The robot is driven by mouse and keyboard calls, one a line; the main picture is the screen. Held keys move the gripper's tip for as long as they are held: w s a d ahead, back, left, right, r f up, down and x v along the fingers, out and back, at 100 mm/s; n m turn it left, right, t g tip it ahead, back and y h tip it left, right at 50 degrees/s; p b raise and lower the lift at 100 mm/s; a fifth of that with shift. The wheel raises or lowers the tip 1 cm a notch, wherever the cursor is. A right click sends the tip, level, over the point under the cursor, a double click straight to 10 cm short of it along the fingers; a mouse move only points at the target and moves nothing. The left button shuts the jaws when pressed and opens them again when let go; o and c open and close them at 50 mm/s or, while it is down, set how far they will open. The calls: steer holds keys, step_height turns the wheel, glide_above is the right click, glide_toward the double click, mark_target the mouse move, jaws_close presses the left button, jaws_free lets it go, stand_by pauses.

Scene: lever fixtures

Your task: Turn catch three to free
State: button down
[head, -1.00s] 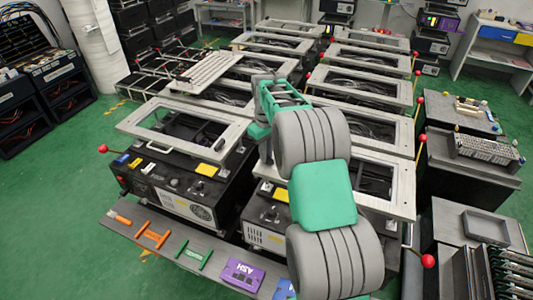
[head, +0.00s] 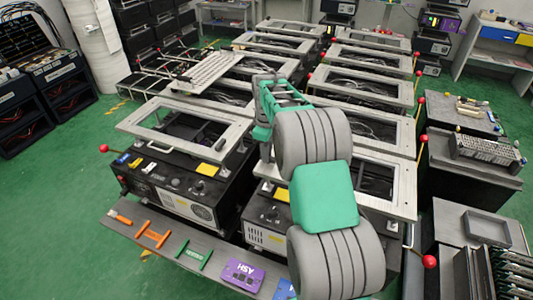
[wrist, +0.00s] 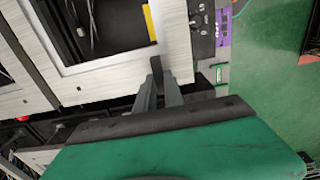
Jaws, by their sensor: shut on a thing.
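In the wrist view my gripper (wrist: 159,92) has its two grey fingers close together, shut on a small dark handle (wrist: 157,68) at the edge of a pale metal frame (wrist: 178,40). I cannot read a number on the handle, so I cannot tell which catch it is. In the head view my arm covers the fingertips and the held handle. Another dark handle (head: 221,133) shows on the pale frame (head: 150,131) at the left.
Red-ball levers stand at the left (head: 103,148) and right (head: 429,261). Green floor is clear at the left.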

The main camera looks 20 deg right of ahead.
steer(key=c, duration=1.4)
jaws_free()
steer(key=shift+c, duration=0.2)
step_height(320, 180, up, 8)
steer(key=shift+f+b, duration=0.1)
steer(key=shift+b, duration=0.5)
